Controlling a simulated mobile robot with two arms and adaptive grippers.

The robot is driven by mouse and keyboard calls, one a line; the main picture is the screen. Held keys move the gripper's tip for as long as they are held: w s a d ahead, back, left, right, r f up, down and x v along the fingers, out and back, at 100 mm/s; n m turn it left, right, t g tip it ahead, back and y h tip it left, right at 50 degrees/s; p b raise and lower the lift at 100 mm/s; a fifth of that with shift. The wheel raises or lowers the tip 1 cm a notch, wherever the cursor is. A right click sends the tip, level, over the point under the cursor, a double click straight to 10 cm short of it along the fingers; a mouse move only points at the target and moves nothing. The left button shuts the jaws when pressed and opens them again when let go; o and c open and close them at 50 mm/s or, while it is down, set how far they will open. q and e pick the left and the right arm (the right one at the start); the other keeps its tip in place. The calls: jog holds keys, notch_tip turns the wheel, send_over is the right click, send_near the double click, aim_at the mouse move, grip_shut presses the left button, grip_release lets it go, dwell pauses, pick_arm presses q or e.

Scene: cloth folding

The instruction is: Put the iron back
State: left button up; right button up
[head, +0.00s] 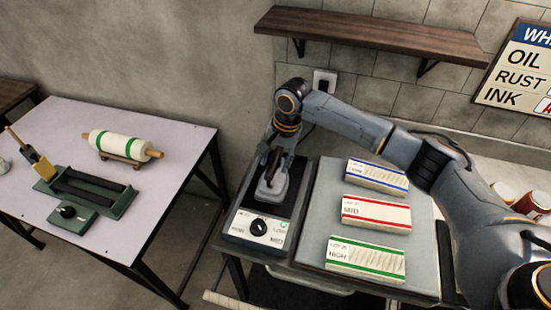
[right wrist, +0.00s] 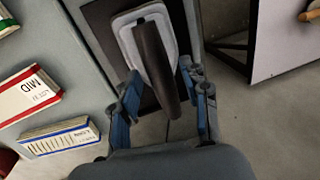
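The iron, with a pale grey body (head: 272,186) and a dark handle, rests on a black base (head: 294,203) that has a dial panel at its front. In the right wrist view the iron (right wrist: 126,20) shows from above, its dark handle running toward my gripper. My right gripper (head: 271,160) is over the iron. In the right wrist view its two blue-grey fingers (right wrist: 160,80) stand on either side of the handle, with a gap visible on each side, so it looks open. My left gripper is not in view.
Cloth packs labelled blue, red MID (head: 377,213) and green HIGH (head: 366,260) lie on the grey board (head: 325,205) right of the base. A separate table (head: 110,215) at left holds a roller (head: 122,147) and a green tray. A wooden shelf (head: 370,34) is above.

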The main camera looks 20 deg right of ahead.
aim_at(283, 178)
jog(key=shift+r, duration=0.25)
notch_tip(283, 178, up, 12)
jog(key=s+d+b, duration=0.1)
jog(key=d+b, duration=0.1)
jog(key=shift+f+b, duration=0.2)
jog(key=shift+b, duration=0.1)
dwell(2.0)
